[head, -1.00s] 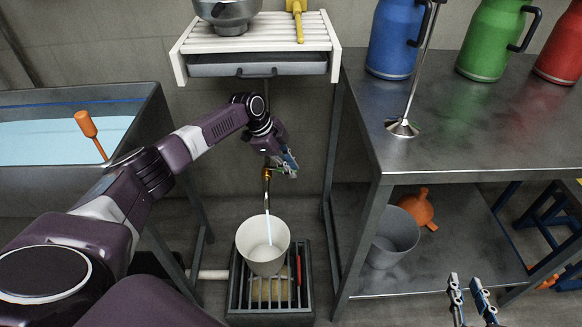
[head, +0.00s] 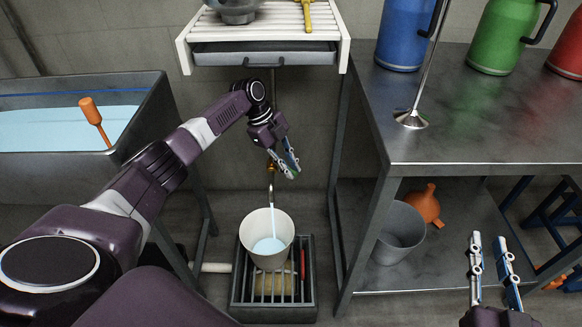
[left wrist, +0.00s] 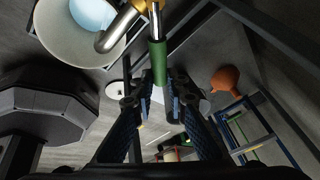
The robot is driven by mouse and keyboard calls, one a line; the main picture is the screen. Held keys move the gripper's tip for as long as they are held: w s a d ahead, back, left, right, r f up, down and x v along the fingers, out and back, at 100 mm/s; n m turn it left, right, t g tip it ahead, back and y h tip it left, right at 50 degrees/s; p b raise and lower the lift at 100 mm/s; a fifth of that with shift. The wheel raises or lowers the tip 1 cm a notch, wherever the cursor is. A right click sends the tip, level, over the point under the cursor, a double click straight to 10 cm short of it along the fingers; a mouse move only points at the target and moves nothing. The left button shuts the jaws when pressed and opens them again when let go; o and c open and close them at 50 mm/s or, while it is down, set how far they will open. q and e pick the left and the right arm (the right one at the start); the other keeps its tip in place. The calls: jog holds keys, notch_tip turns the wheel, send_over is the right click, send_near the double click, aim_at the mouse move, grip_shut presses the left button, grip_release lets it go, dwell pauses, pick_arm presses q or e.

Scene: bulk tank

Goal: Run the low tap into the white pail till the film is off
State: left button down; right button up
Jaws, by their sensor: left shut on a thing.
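The white pail (head: 253,225) stands upright on a slatted drain grate. A pale stream (head: 273,222) runs from the low tap (head: 271,185) into it, and a pale blue pool (head: 268,246) lies inside. The pail also shows in the left wrist view (left wrist: 60,42). My left gripper (head: 290,166) is at the tap, shut on its green handle (left wrist: 158,62); the fingers stand on both sides of the handle's end. In the head view my gripper largely hides the handle. I cannot make out any film. My right gripper (head: 488,240) is open and empty at lower right.
The drain grate (head: 241,302) holds a sponge and a red item. A steel table (head: 480,140) stands to the right, with a grey bucket (head: 400,232) and orange funnel (head: 424,204) on its lower shelf. A basin of pale blue liquid (head: 60,130) is at left.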

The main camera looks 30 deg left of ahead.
pick_arm(q)
jog(key=c, duration=1.9)
grip_release()
jog(key=shift+a+r, duration=0.15)
jog(key=shift+r, duration=0.05)
jog(key=s+a, duration=0.1)
jog(key=a, duration=0.3)
jog(key=s+a, duration=0.1)
jog(key=a, duration=0.3)
jog(key=s+a, duration=0.1)
jog(key=a, duration=0.3)
jog(key=shift+s+r, duration=0.3)
jog(key=shift+d, duration=0.1)
